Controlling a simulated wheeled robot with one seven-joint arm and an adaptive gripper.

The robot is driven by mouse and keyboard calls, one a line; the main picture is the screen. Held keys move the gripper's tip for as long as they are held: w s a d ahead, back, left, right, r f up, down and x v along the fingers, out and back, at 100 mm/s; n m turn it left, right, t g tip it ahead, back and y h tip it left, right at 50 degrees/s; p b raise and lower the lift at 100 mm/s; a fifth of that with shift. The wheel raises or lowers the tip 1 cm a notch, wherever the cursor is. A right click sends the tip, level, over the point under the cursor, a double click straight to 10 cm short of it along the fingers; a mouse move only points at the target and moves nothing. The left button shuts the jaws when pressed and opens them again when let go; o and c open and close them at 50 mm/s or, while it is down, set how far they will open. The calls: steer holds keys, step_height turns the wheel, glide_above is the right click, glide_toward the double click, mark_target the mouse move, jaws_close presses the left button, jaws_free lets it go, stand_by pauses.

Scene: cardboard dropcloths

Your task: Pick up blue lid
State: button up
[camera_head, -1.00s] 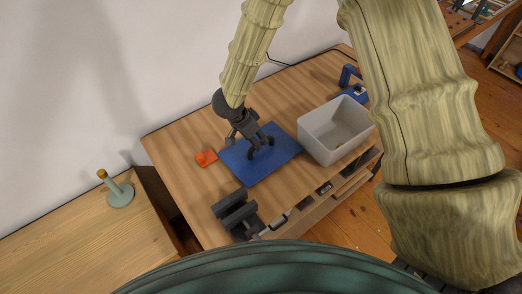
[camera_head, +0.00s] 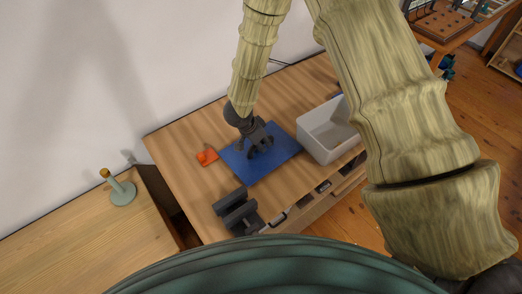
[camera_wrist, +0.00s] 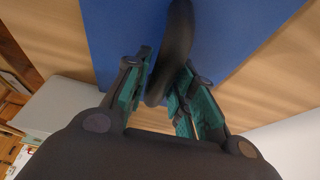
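The blue lid (camera_head: 283,155) is a flat blue rectangle lying on the wooden table, with a dark curved handle on it. It also shows in the wrist view (camera_wrist: 115,35), where the handle (camera_wrist: 172,55) rises between my fingers. My gripper (camera_head: 258,140) is just above the lid's middle, pointing down at the handle. In the wrist view my gripper (camera_wrist: 168,82) has its fingers apart, one on each side of the handle. A narrow gap shows beside the left finger; contact on the right side is unclear.
A light grey bin (camera_head: 327,135) stands right of the lid. A small orange item (camera_head: 206,157) lies at its left, and a dark grey block-like object (camera_head: 236,212) sits near the front edge. A lower wooden surface at the left holds a pale green stand (camera_head: 122,192).

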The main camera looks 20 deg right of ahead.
jaws_close()
steer(key=shift+r, duration=0.1)
